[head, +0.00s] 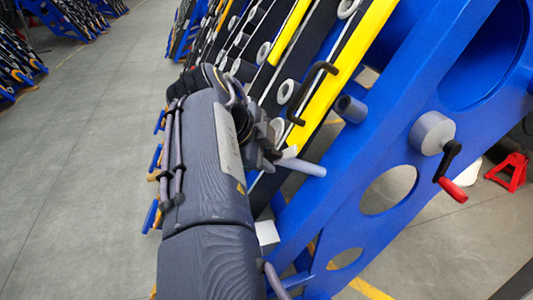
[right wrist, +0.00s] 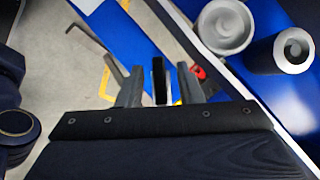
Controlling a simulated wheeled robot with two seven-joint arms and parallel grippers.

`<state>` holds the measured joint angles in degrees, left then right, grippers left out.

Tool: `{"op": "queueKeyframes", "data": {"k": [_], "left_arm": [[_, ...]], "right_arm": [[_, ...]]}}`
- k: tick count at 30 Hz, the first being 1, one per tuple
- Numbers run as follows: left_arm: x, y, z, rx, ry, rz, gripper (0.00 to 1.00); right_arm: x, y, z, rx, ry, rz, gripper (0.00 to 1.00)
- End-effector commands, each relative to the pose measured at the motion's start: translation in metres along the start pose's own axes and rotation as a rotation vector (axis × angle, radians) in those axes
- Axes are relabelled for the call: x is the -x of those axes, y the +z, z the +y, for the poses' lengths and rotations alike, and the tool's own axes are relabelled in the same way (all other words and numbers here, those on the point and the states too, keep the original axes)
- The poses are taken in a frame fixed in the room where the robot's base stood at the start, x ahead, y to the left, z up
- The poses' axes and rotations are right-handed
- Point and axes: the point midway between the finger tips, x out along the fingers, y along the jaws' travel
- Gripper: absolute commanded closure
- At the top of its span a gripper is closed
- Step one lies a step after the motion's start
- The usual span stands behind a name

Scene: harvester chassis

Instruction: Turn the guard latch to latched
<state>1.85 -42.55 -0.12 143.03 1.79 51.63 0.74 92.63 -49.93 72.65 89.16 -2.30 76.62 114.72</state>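A grey round hub (head: 432,132) with a black crank arm and a red grip (head: 453,190) sits on the blue side plate in the head view; it looks like the latch, but I cannot be sure. The red grip points down and right. My right gripper (head: 272,148) is left of it, well apart, near a pale blue rod (head: 303,167). In the right wrist view my right gripper (right wrist: 160,88) has its fingers apart. A narrow black bar shows between them, with gaps on both sides; its depth is unclear. My left gripper is out of view.
The blue frame (head: 395,120) has large round holes. A yellow guard strip (head: 345,68) carries a bent black handle (head: 312,92). A grey-blue tube (head: 350,108) juts out near my gripper. A red stand (head: 510,172) is on the floor. Open floor (head: 80,150) lies left.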

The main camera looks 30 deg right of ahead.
Motion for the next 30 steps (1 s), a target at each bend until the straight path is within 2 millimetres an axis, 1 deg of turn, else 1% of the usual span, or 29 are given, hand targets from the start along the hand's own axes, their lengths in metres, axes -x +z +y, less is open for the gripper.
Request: {"op": "queueKeyframes", "data": {"k": [2,9,15,20,30], "left_arm": [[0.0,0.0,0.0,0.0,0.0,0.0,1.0],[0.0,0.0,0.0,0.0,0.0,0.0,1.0],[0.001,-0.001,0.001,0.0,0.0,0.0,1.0],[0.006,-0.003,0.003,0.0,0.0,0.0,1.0],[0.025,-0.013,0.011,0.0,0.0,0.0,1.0]], "right_arm": [[0.0,0.0,0.0,0.0,0.0,0.0,0.69],[0.0,0.0,0.0,0.0,0.0,0.0,1.0],[0.001,0.0,-0.001,0.008,0.005,0.0,1.0],[0.002,-0.001,-0.002,0.048,0.032,0.001,1.0],[0.003,-0.002,-0.003,0.247,0.158,0.002,1.0]]}}
